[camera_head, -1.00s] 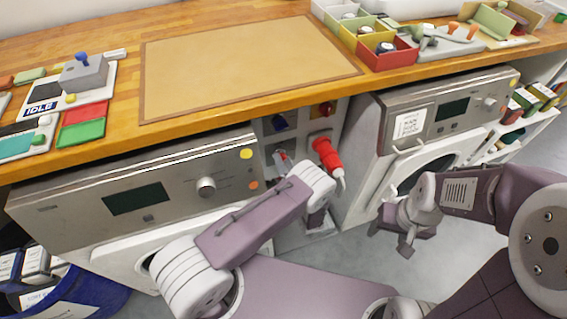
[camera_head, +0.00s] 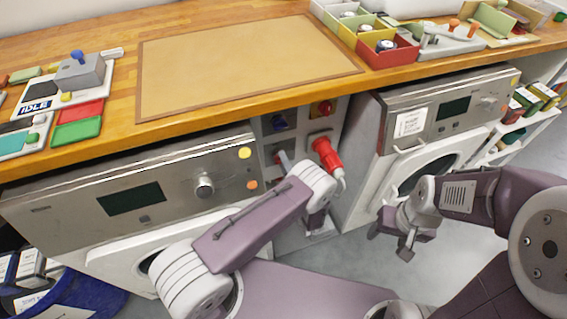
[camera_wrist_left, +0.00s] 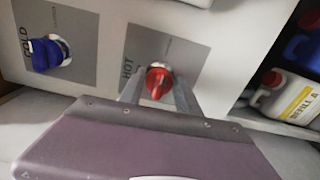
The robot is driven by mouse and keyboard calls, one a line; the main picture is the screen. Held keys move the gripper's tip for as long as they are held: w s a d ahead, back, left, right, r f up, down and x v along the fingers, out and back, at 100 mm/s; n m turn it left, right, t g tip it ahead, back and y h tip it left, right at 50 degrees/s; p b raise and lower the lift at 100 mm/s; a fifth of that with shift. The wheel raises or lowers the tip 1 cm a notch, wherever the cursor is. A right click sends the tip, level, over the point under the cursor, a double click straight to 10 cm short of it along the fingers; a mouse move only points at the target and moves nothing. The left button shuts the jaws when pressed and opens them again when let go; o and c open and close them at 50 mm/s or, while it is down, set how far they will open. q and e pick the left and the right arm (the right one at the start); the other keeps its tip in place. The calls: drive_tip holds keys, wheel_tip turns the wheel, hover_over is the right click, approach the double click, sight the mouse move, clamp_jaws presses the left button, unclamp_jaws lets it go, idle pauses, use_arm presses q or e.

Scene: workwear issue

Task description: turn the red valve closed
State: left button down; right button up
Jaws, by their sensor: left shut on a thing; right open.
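The red valve (camera_wrist_left: 157,82) sits on a grey plate marked HOT in the left wrist view, with its handle pointing toward my gripper. My left gripper (camera_wrist_left: 158,96) is shut on the handle, one finger on each side. In the head view my left arm hides most of this gripper and the valve. My right gripper (camera_head: 401,238) is open and empty, in front of the right-hand machine and apart from it.
A blue valve (camera_wrist_left: 47,54) marked COLD is beside the red one. A red plug (camera_head: 327,153) with a lead and a red knob (camera_head: 322,108) are on the panel between two machines. The worktop (camera_head: 90,150) overhangs it. A white bottle (camera_wrist_left: 285,97) stands at right in the wrist view.

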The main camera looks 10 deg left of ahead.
use_arm(q)
drive_tip(key=shift+f+m, duration=0.1)
drive_tip(key=shift+m, duration=0.3)
drive_tip(key=c, duration=0.9)
unclamp_jaws()
drive_tip(key=p+v, duration=0.1)
drive_tip(key=v, duration=0.8)
drive_tip(key=shift+p, duration=0.35)
